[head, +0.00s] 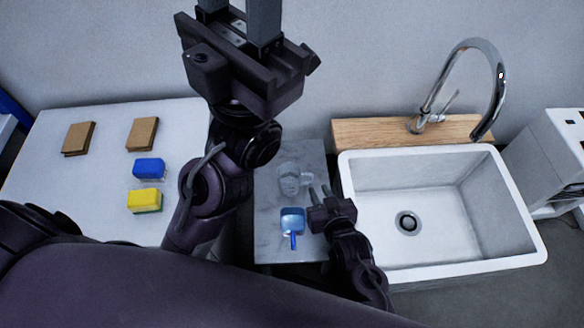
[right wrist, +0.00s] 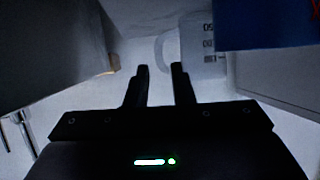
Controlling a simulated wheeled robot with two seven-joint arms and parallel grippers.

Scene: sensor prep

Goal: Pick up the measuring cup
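The measuring cup (head: 288,180) is clear and stands on the grey counter strip left of the sink in the head view. In the right wrist view the measuring cup (right wrist: 203,58) shows dark markings, with its handle to the left, just beyond the fingers. My right gripper (head: 319,190) is beside the cup on its right, fingers apart with nothing between them. In the right wrist view the right gripper (right wrist: 161,70) points towards the handle, apart from it. My left gripper (head: 238,14) is raised high and empty, its fingers apart, their tips cut off by the top edge.
A blue scoop-like item (head: 292,220) lies in front of the cup, close to my right gripper. The white sink (head: 440,270) and tap (head: 490,70) are to the right. A white table (head: 100,190) at left holds sponges and brown blocks.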

